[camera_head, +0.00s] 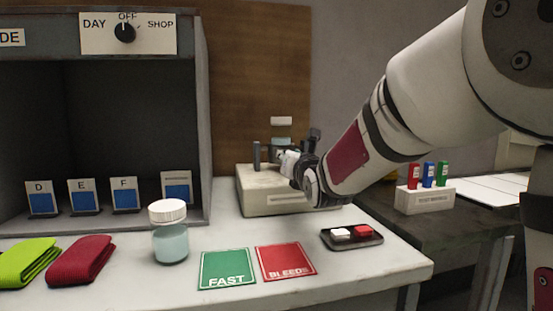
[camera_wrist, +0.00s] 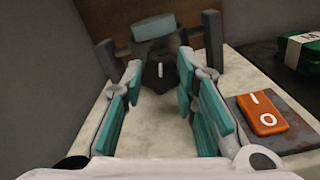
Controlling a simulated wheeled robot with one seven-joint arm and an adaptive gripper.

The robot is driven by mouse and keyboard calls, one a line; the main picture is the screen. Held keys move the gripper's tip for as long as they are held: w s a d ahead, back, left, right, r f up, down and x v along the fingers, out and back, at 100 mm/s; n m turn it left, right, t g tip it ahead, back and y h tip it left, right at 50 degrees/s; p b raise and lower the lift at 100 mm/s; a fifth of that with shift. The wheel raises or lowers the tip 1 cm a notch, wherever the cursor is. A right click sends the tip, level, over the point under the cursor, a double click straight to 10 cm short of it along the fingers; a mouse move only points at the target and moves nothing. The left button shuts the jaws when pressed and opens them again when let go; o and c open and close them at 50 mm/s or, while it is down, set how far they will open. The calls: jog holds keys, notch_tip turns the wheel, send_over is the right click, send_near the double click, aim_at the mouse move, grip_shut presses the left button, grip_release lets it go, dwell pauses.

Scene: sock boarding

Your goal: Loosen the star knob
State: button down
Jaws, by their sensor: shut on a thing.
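The star knob (camera_wrist: 160,70) is a dark knob with a white mark, seen in the wrist view between my fingertips. My gripper (camera_wrist: 160,62) is shut on it, with teal-padded fingers on its left and right sides. In the head view my gripper (camera_head: 285,157) is at the pale machine (camera_head: 285,203) on the bench, and the knob is hidden there.
An orange rocker switch (camera_wrist: 262,112) lies right of my fingers. A lidded jar (camera_head: 169,245), green FAST card (camera_head: 227,269), red BLEEDS card (camera_head: 286,262) and small dark tray (camera_head: 371,241) stand in front. A dark booth (camera_head: 210,100) is left; a vial rack (camera_head: 425,197) is right.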

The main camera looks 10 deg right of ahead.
jog(key=shift+n, duration=0.3)
jog(key=c, duration=1.3)
grip_release()
jog(key=shift+s, duration=0.1)
jog(key=s, duration=1.1)
jog(key=shift+s, duration=0.4)
